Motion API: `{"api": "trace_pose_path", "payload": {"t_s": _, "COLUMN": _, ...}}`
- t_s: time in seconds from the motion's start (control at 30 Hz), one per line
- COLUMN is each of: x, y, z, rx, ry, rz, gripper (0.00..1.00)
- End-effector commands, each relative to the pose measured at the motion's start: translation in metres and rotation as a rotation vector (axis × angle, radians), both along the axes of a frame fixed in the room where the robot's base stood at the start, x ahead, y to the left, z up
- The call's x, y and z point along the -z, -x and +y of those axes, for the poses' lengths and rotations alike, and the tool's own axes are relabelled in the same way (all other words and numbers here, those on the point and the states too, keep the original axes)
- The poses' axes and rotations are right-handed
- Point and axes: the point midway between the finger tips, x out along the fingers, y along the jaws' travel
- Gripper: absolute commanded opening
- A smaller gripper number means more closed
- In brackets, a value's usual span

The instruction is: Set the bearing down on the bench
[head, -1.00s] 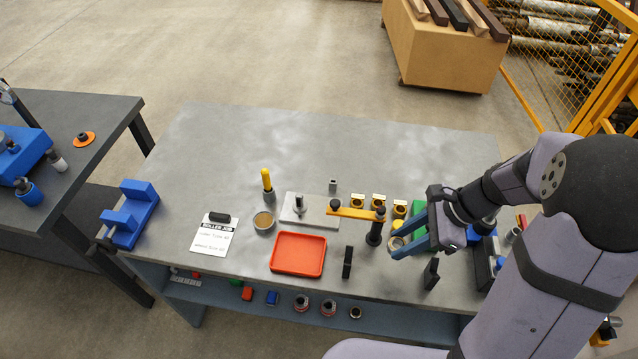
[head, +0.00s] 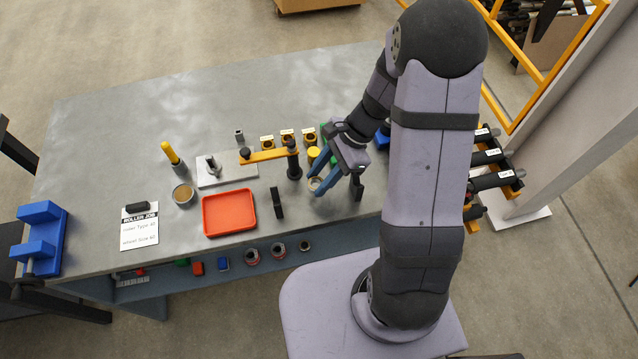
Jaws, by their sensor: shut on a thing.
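The bearing is a small pale ring (head: 314,184) between the tips of my gripper's blue fingers. My gripper (head: 315,182) is shut on it, low over the right part of the grey bench (head: 110,115). The fingers hide part of the ring. I cannot tell whether the ring touches the bench top or hangs just above it.
A dark post with an orange arm (head: 268,155) stands left of my gripper, and black uprights (head: 278,203) stand close by. Yellow labelled blocks (head: 285,140) are behind. A red tray (head: 229,213) lies further left. The back left bench top is clear.

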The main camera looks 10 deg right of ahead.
Motion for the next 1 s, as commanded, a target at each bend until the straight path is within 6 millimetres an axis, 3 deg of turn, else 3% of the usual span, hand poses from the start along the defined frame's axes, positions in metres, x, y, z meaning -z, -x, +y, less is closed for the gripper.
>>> {"api": "trace_pose_path", "payload": {"t_s": 0.13, "x": 0.004, "y": 0.000, "z": 0.000, "rx": 0.001, "ry": -0.001, "rz": 0.002, "gripper": 0.08}}
{"api": "trace_pose_path", "payload": {"t_s": 0.5, "x": 0.040, "y": 0.000, "z": 0.000, "rx": 0.002, "ry": 0.000, "rz": 0.001, "gripper": 0.08}}
{"api": "trace_pose_path", "payload": {"t_s": 0.97, "x": 0.046, "y": 0.000, "z": 0.000, "rx": 0.001, "ry": 0.000, "rz": 0.000, "gripper": 0.08}}
{"api": "trace_pose_path", "payload": {"t_s": 1.0, "x": 0.045, "y": 0.000, "z": 0.000, "rx": 0.000, "ry": 0.001, "rz": 0.000, "gripper": 0.41}}
